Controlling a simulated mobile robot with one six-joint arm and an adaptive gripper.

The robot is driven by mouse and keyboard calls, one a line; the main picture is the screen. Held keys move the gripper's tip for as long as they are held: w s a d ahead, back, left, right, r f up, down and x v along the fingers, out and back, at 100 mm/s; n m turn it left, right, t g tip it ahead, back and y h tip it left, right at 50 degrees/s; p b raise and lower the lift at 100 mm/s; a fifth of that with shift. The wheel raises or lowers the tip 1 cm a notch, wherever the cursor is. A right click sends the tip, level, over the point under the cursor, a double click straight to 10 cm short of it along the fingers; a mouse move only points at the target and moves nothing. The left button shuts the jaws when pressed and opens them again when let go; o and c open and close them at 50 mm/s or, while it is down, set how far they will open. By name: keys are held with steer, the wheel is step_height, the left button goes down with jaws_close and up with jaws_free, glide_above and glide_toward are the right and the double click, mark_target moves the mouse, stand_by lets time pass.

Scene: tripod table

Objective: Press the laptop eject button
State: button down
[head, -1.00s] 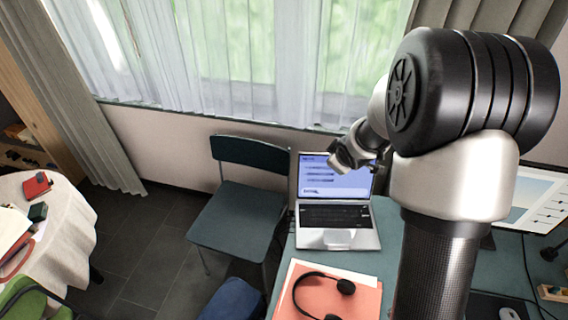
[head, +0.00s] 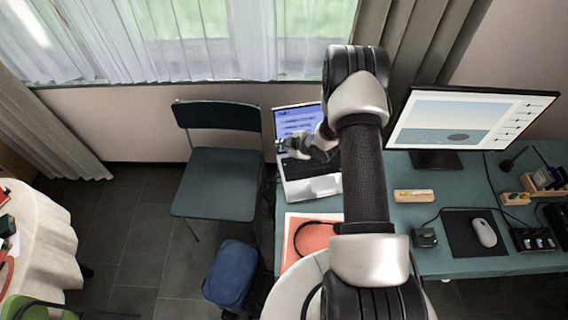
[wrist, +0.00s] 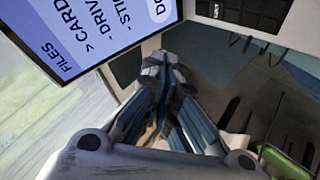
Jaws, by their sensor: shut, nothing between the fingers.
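The open laptop stands on the teal desk, its silver front deck (head: 312,188) towards me and its lit blue screen (head: 298,119) behind. My gripper (head: 282,146) is shut and empty at the laptop's left side, by the lower screen. My arm hides part of the screen and keyboard. In the wrist view the shut fingertips (wrist: 155,60) point towards the corner by the screen (wrist: 85,35), which lists files and drives. Part of the dark keyboard (wrist: 247,12) shows at the top, with a small square mark (wrist: 215,10) beside it. I cannot tell whether this is the eject button.
A teal chair (head: 218,185) stands left of the desk (head: 440,185). A red-orange folder (head: 310,236) with headphones lies in front of the laptop. A monitor (head: 465,122), mouse (head: 484,232) and small devices are to the right. A blue bag (head: 231,273) is on the floor.

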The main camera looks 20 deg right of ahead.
mark_target(284, 166)
steer(key=shift+f, duration=0.15)
step_height(284, 166, down, 9)
steer(key=b, duration=0.6)
steer(key=shift+r, duration=0.2)
stand_by(1.1)
steer(key=shift+f+b, duration=0.4)
steer(key=shift+b, duration=0.3)
steer(key=shift+f+b, duration=0.3)
steer(key=shift+r, duration=0.15)
stand_by(0.5)
steer(key=shift+r+p, duration=0.4)
steer(key=shift+r, duration=0.2)
steer(key=shift+r, duration=0.15)
steer(key=shift+r+p, duration=1.5)
steer(key=shift+r, duration=0.85)
